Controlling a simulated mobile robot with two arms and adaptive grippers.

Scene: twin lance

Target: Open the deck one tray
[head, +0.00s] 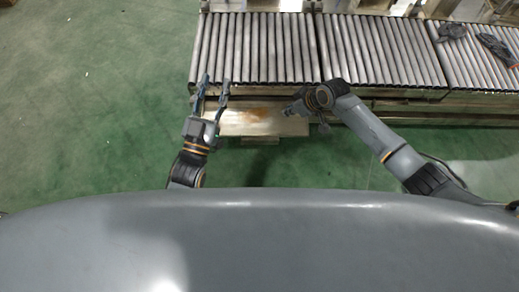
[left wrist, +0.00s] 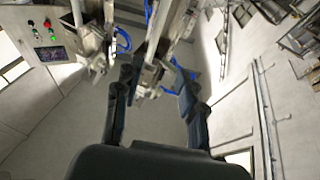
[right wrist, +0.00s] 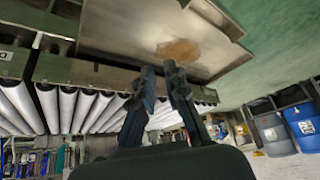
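A pale metal tray (head: 232,123) with a brown stain juts out in front of the roller conveyor in the head view. Its underside or face with the stain also fills the top of the right wrist view (right wrist: 120,28). My right gripper (head: 287,111) is at the tray's right end. In the right wrist view its fingers (right wrist: 159,68) are close together with a narrow gap, tips overlapping the tray's edge; contact is unclear. My left gripper (head: 213,80) is open and empty, at the tray's left end near the conveyor's front edge. The tray is not in the left wrist view.
The roller conveyor (head: 258,48) runs along the back, with dark objects (head: 452,29) on its right section. Blue barrels (right wrist: 305,120) show in the right wrist view. A control box (left wrist: 50,53) shows in the left wrist view. Green floor (head: 90,110) at left is clear.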

